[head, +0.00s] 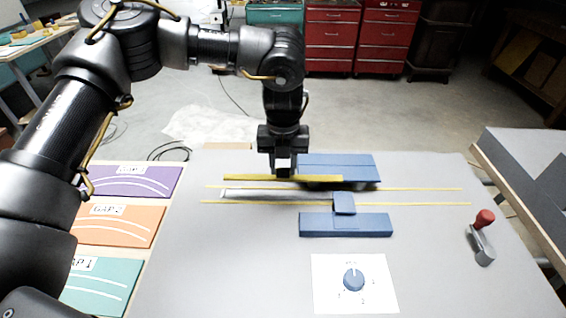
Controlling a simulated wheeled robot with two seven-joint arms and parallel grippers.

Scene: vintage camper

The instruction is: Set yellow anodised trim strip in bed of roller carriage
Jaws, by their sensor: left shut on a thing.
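The yellow trim strip (240,177) lies level, left to right, in the jaws of my left gripper (284,172), which is shut on it from above near its middle. The strip's right end passes in front of the far blue block (345,163). What looks like the roller carriage is on the grey table: a narrow grey bed (265,194) between two thin yellow rails (420,188), with a small blue block (344,204) at its right end. The strip appears just beyond the far rail; I cannot tell its height above the table. My right gripper is not in view.
A near blue block (345,226) and a white card with a blue knob (354,279) are in front. A red-handled tool (483,236) stands at right. Purple, orange and teal panels (122,222) lie at left. The grey table's (430,260) front right is clear.

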